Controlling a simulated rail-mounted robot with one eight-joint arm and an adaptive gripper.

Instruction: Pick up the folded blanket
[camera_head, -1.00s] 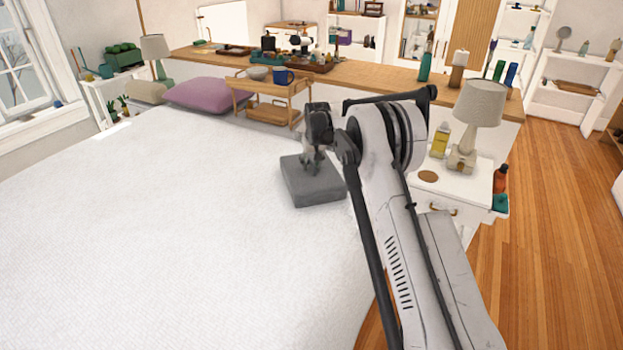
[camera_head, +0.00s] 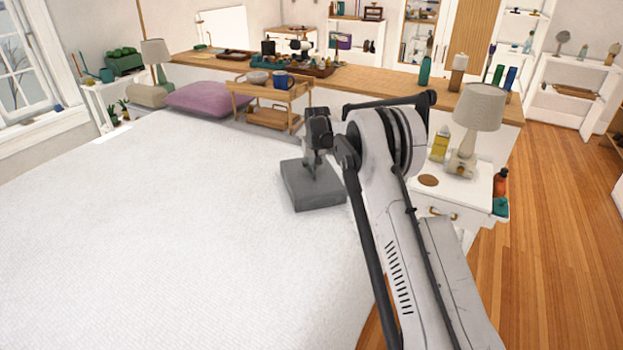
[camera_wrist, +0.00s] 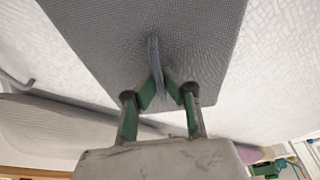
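The folded blanket (camera_head: 314,194) is a grey, thick square block at the right side of the white bed, near its head end. My gripper (camera_head: 315,174) is over the middle of it, pointing down, with the fingers at its top. In the wrist view the blanket (camera_wrist: 105,40) fills the upper middle. There my gripper's green-padded fingers (camera_wrist: 158,88) are close together around a thin raised grey fold of its cloth. The blanket's underside is hidden, and I see no clear gap between it and the bed.
The white bed (camera_head: 160,230) is clear to the left. A wooden tray stand (camera_head: 268,98) with a blue mug (camera_head: 283,77) is behind the blanket, with a purple pillow (camera_head: 207,97) to its left. A nightstand (camera_head: 462,190) with a lamp (camera_head: 480,107) stands to the right.

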